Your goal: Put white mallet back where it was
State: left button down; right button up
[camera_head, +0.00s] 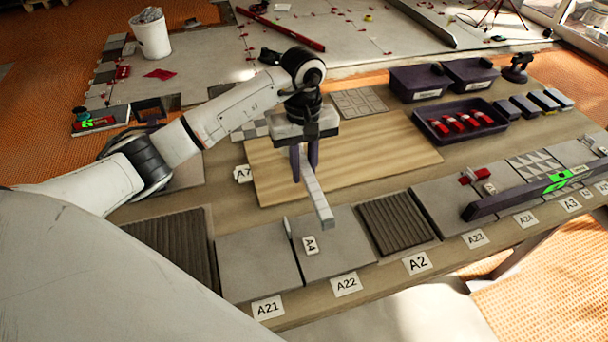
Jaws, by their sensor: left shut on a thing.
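The white mallet (319,200) shows as a long pale bar pointing toward the front, above the grey tiles. My left gripper (304,172) points down with its dark fingers shut around the mallet's rear part. The fingers hide part of the mallet, so its full shape is hard to tell. Behind it lies a light wooden board (380,150). I cannot tell the exact gap between mallet and tile. My right gripper is out of view.
Ribbed dark tiles (397,222) and labelled grey tiles (258,264) line the table front. A long dark level (510,201) lies at right. The wooden board's right half is clear.

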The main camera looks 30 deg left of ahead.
aim_at(304, 191)
pick_arm(q)
notch_tip(304, 191, down, 3)
jog(key=shift+f, duration=0.1)
jog(key=shift+w+f, duration=0.1)
jog(key=shift+f, duration=0.2)
jog(key=shift+f, duration=0.2)
jog(key=c, duration=1.6)
grip_release()
jog(key=shift+r, duration=0.1)
notch_tip(304, 191, up, 12)
jog(key=shift+a+r+b, duration=0.1)
jog(key=shift+b, duration=0.25)
